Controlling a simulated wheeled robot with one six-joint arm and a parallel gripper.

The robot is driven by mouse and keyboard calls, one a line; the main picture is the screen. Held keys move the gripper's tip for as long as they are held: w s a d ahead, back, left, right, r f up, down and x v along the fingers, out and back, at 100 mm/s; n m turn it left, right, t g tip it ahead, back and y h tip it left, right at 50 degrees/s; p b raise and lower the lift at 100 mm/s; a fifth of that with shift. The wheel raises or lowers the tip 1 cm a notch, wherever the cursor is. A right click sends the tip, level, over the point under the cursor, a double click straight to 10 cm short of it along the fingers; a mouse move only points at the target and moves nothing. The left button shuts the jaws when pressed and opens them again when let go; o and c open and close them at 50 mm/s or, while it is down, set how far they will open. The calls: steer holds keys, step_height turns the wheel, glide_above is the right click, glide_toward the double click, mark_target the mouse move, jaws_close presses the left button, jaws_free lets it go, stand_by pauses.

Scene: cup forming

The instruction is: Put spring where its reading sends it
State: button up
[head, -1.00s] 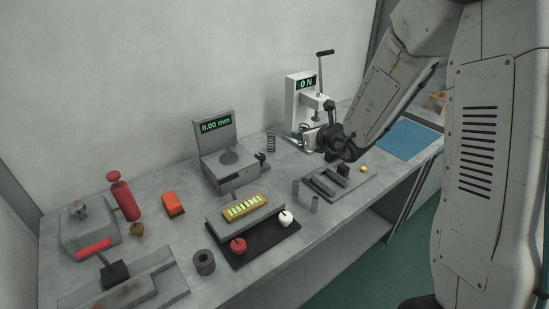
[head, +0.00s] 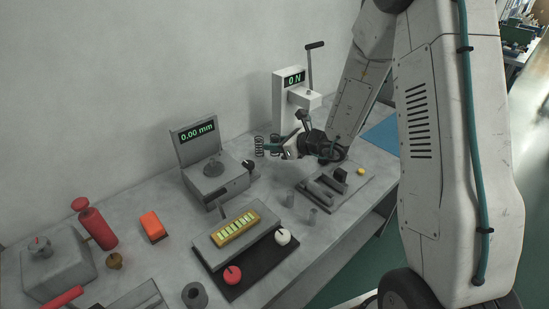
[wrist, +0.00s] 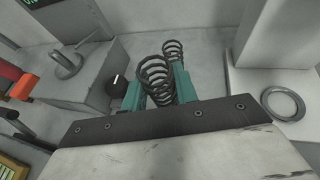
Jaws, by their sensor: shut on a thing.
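My gripper (head: 281,150) is shut on a dark coil spring (head: 275,144). In the wrist view the held spring (wrist: 153,78) sits between the two teal fingers, leaning a little. A second dark spring (head: 260,146) stands upright on the bench just left of it; the wrist view shows it beyond the fingers (wrist: 173,50). The force tester (head: 288,100) behind my gripper reads 0 N. The height gauge (head: 207,168), left of my gripper, reads 0.00 mm.
A metal ring (wrist: 283,103) lies at the right in the wrist view. A slotted grey fixture (head: 326,188), two small grey cylinders (head: 289,198) and a control box with a yellow-framed panel (head: 236,228) stand nearer the front. A blue mat (head: 384,135) lies at right.

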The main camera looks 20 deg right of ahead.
mark_target(275, 156)
steer(key=shift+f, duration=2.4)
steer(key=shift+f, duration=0.1)
steer(key=o, duration=1)
steer(key=shift+o, duration=0.2)
